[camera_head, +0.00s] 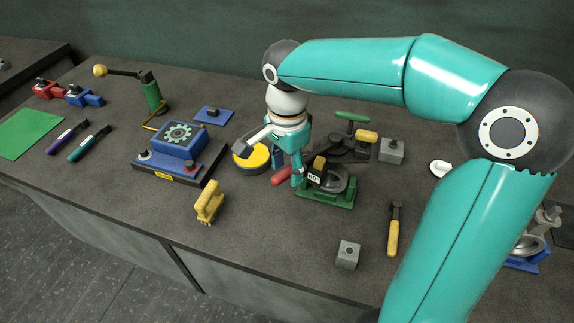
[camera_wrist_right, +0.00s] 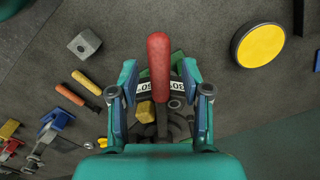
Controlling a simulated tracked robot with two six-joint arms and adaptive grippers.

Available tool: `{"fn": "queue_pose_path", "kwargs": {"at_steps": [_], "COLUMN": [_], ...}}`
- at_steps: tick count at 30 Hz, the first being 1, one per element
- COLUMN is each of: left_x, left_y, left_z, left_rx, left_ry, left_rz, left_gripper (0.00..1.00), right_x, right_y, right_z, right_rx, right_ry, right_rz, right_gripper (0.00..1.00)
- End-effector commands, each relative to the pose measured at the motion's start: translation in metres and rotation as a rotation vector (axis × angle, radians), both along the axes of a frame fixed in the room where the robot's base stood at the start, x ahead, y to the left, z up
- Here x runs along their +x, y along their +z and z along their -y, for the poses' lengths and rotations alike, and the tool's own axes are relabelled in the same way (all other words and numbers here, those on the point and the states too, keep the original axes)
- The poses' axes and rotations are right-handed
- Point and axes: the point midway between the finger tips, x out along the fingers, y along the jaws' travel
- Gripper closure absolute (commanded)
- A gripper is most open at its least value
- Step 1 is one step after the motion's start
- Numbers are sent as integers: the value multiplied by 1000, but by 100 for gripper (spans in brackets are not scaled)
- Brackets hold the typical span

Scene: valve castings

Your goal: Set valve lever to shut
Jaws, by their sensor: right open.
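The valve casting, dark with a white-lettered label (camera_head: 314,178), sits on a green base (camera_head: 328,200) at the middle of the bench. Its lever has a red grip (camera_head: 281,176) that sticks out to the left of the casting. In the right wrist view the red grip (camera_wrist_right: 158,55) points up the picture between my fingers. My right gripper (camera_head: 295,174) is over the lever, pointing down, with its fingers (camera_wrist_right: 159,82) open on either side of it. Contact with the grip cannot be told. My arm and gripper hide part of the casting. My left gripper is not in view.
A yellow-topped round tin (camera_head: 251,157) stands close left of the gripper. A yellow brush (camera_head: 209,203), a grey block (camera_head: 348,254) and a yellow-handled tool (camera_head: 393,232) lie nearer the front. A blue gear box (camera_head: 180,138) stands left. Bench between brush and block is clear.

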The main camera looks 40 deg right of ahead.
Motion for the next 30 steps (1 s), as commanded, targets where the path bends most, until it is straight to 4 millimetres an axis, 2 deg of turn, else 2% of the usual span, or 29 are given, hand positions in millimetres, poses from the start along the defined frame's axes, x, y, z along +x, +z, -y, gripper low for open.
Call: {"fn": "queue_pose_path", "kwargs": {"at_steps": [7, 15, 30], "left_x": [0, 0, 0], "left_y": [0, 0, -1], "left_z": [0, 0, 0], "left_rx": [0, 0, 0], "left_ry": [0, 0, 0], "left_rz": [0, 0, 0], "left_gripper": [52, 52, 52], "right_x": [0, 0, 0], "right_y": [0, 0, 0], "right_z": [0, 0, 4], "right_rx": [0, 0, 0], "right_ry": [0, 1, -26], "right_rz": [0, 0, 1], "right_gripper": [54, 99, 100]}}
